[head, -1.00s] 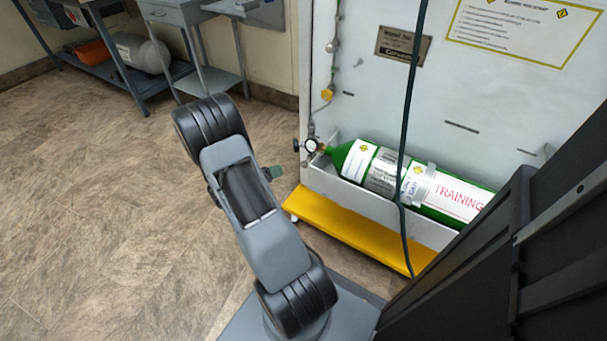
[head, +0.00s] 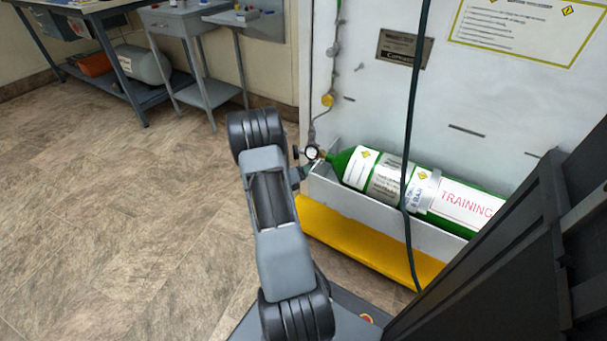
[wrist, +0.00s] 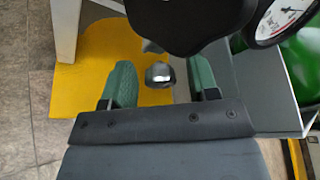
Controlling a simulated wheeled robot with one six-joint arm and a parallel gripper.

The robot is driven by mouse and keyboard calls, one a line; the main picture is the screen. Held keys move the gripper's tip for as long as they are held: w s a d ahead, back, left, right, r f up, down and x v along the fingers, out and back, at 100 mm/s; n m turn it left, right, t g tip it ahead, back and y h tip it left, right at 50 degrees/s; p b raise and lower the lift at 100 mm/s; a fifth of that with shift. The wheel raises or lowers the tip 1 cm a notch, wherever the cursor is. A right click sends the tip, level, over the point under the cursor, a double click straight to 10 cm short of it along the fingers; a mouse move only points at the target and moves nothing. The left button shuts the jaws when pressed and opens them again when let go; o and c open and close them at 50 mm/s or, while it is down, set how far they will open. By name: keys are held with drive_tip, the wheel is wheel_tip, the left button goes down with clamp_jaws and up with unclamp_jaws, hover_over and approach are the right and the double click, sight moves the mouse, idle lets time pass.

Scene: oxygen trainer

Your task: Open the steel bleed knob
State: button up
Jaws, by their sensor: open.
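The steel bleed knob (wrist: 160,74) is a small shiny rounded knob in the wrist view. My gripper (wrist: 163,85) is open, with one green finger on each side of the knob and a gap on both sides. The knob shows between the fingers; its exact depth along them is hard to tell. In the head view my arm hides most of the gripper, and I cannot make out the steel knob there.
A white-faced gauge (wrist: 285,18) is at the upper right, beside the green cylinder (head: 460,200) lying in a grey tray (head: 375,215). A yellow base strip (head: 365,245) runs below. A dark hose (head: 409,150) hangs in front. The floor at left is clear.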

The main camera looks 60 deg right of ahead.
drive_tip(key=shift+d, duration=0.15)
drive_tip(key=c, duration=0.9)
